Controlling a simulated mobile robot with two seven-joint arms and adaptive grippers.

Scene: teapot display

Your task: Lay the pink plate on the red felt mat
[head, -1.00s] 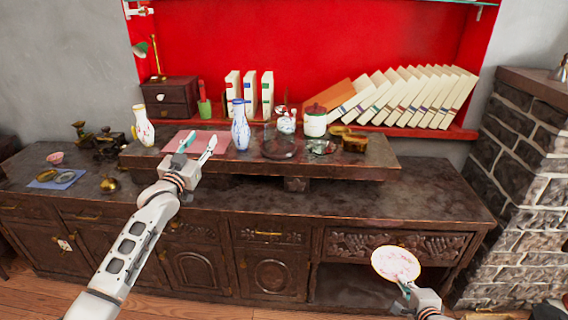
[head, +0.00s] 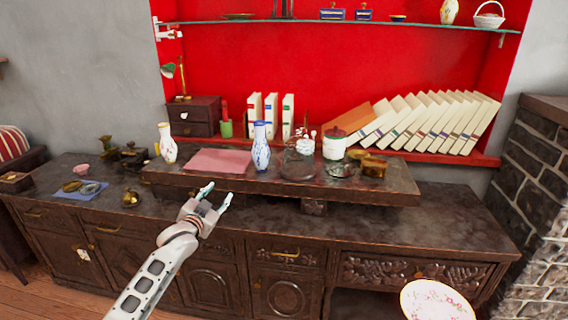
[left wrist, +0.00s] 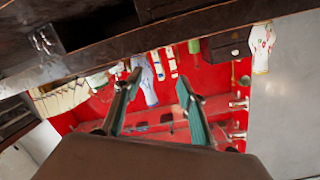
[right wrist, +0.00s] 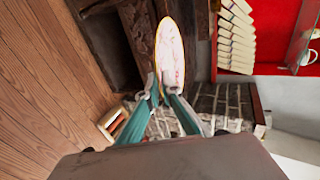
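The pink plate (head: 436,302), whitish-pink with a gold rim and a flower pattern, shows at the bottom right of the head view, cut off by the frame. In the right wrist view the plate (right wrist: 170,55) is seen nearly edge-on. My right gripper (right wrist: 160,92) is shut on its rim; it is outside the head view. The red felt mat (head: 217,161), looking pinkish, lies flat and bare on the raised wooden platform. My left gripper (head: 217,194) is open and empty in front of the platform, below the mat. It also appears open in the left wrist view (left wrist: 158,80).
A blue-patterned vase (head: 261,147) stands just right of the mat, and a white flowered vase (head: 168,144) just left. A glass jar (head: 299,160) and a lidded pot (head: 334,146) stand further right. The cabinet top (head: 420,225) is clear on the right.

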